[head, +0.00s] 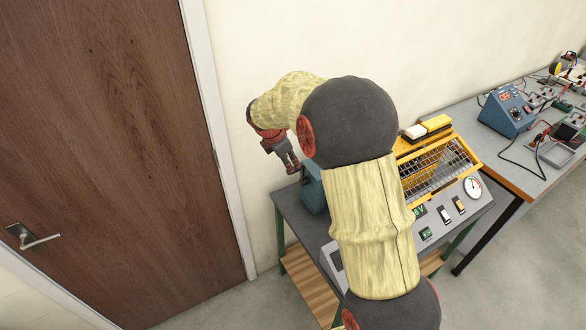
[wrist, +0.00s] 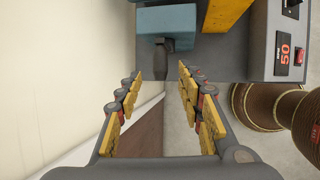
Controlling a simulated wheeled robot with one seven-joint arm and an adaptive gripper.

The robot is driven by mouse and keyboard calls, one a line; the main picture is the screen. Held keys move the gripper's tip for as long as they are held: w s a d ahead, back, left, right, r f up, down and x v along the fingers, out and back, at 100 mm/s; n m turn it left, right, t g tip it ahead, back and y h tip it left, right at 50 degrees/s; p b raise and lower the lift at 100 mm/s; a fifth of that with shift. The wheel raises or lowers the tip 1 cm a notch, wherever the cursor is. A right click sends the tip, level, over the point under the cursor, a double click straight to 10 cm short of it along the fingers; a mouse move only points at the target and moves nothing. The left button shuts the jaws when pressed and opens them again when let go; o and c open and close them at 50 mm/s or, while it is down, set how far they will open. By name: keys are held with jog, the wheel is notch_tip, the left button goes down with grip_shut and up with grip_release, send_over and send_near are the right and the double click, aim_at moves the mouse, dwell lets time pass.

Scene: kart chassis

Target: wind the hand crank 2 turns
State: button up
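A blue-teal box (head: 313,190) stands at the left end of the grey workbench, partly hidden behind my arm. In the wrist view the box (wrist: 167,20) is at the top, with a dark grey stub (wrist: 166,58) sticking out of it toward me. The stub looks like part of the hand crank; the crank's full shape cannot be made out. My gripper (wrist: 160,74) is open and empty, its fingertips on either side of the stub's end, with no contact visible. In the head view my gripper (head: 290,163) hangs above and left of the box.
A brown door (head: 110,150) and a pale wall are at the left. The workbench holds a yellow-framed mesh guard (head: 440,170), a gauge (head: 473,188) and switches. A red "50" display (wrist: 285,54) is right of my gripper. A second bench (head: 515,170) holds electronics.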

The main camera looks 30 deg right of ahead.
jog(key=b+x, duration=0.1)
jog(key=x, duration=0.5)
jog(key=shift+f, duration=0.1)
jog(key=c, duration=0.3)
grip_shut()
dwell(0.4)
